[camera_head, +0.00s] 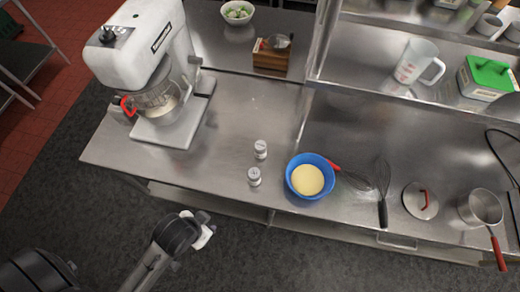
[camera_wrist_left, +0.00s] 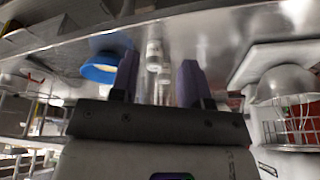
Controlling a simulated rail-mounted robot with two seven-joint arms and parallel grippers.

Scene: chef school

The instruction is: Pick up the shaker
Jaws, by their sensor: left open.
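Two small white shakers with grey tops stand on the steel counter, a farther one (camera_head: 261,149) and a nearer one (camera_head: 254,177) close to the front edge. Both are left of the blue bowl. My left gripper (camera_head: 203,232) is in front of the counter, below and left of the shakers, apart from them. In the left wrist view its two fingers (camera_wrist_left: 158,78) are spread and empty. A shaker (camera_wrist_left: 154,52) shows beyond the gap between them. My right gripper is not in view.
A blue bowl (camera_head: 307,190) with yellow contents stands right of the shakers. Farther right are whisks (camera_head: 383,185), a lid (camera_head: 420,201) and a saucepan (camera_head: 480,207). A stand mixer (camera_head: 150,65) stands at the left. The counter between mixer and shakers is clear.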

